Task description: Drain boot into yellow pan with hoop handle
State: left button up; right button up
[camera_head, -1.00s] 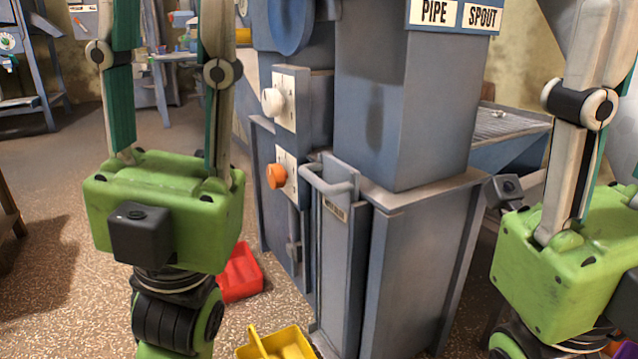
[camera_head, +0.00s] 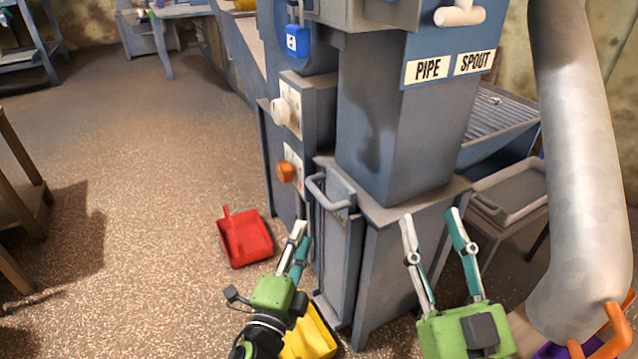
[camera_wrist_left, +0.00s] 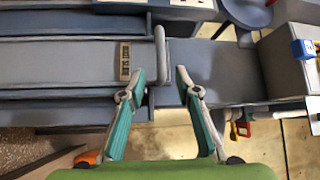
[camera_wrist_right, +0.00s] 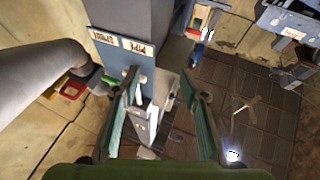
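The yellow pan (camera_head: 314,338) is on the floor at the elevator's foot in the head view, partly hidden by my left gripper; its handle cannot be made out. The boot (camera_head: 395,270) is the grey lower housing. Its upright slide (camera_head: 332,245) has a bar handle (camera_head: 318,192) at the top and looks closed. My left gripper (camera_head: 300,232) is open and empty, below and in front of that handle. In the left wrist view the bar handle (camera_wrist_left: 161,55) lies beyond the gap between the fingers. My right gripper (camera_head: 430,215) is open and empty, before the boot's right side.
A red pan (camera_head: 245,238) lies on the floor left of the boot. A purple item (camera_head: 556,350) and orange hoop shapes (camera_head: 610,325) show at bottom right beside a thick pale pipe (camera_head: 575,150). An orange knob (camera_head: 287,171) is left of the handle.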

aim_at(317, 197)
pick_arm(q)
jog(key=b+x, duration=0.1)
jog(key=x, duration=1.1)
jog(key=shift+w, duration=0.1)
jog(key=shift+w+d+r, duration=0.1)
jog(key=shift+w+d, duration=0.1)
jog(key=shift+w, duration=0.5)
pick_arm(e)
jog(key=s+r+t+y, duration=0.1)
jog(key=s+r+t, duration=0.2)
jog(key=s+r, duration=0.1)
jog(key=shift+d+r, duration=0.2)
jog(key=shift+r, duration=0.55)
pick_arm(q)
grip_shut()
